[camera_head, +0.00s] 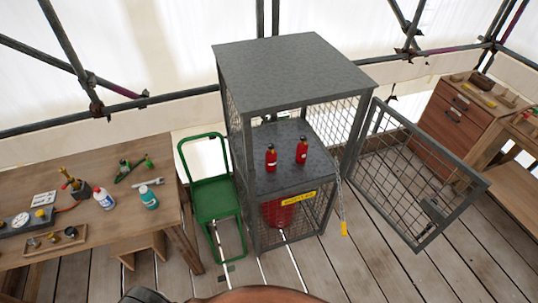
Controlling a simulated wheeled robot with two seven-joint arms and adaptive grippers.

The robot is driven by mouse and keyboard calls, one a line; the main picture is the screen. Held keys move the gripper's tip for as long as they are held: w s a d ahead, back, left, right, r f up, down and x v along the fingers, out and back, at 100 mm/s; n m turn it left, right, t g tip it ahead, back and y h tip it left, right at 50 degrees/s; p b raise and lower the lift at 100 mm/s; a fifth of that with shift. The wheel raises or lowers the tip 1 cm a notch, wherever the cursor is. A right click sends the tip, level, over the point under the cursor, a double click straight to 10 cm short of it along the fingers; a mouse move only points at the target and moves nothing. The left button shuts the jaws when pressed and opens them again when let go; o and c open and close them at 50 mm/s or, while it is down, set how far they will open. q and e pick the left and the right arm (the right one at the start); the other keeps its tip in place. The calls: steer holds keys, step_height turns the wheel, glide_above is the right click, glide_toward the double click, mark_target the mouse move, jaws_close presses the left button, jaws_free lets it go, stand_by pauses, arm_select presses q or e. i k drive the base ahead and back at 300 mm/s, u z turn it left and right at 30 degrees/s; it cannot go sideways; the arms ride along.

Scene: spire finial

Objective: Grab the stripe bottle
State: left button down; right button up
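Two bottles stand upright near the front of the wooden workbench (100,165) at left. One is a white bottle (104,199) with blue and reddish markings. The other is a teal bottle (149,198) with a lighter band, just right of it and apart from it. The markings are too small to tell surely which is the stripe bottle. Neither of my grippers is in view, and nothing touches the bottles.
A dark holder with tools (76,188), a shallow tray (55,241) and a wrench (148,183) lie near the bottles. A green chair (212,198) stands between the bench and a mesh cage (290,75) holding red bottles. Its door (410,175) is open at right.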

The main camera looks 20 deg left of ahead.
mark_target(271, 155)
steer(key=u, duration=0.15)
steer(key=i, duration=0.75)
steer(key=u, duration=0.55)
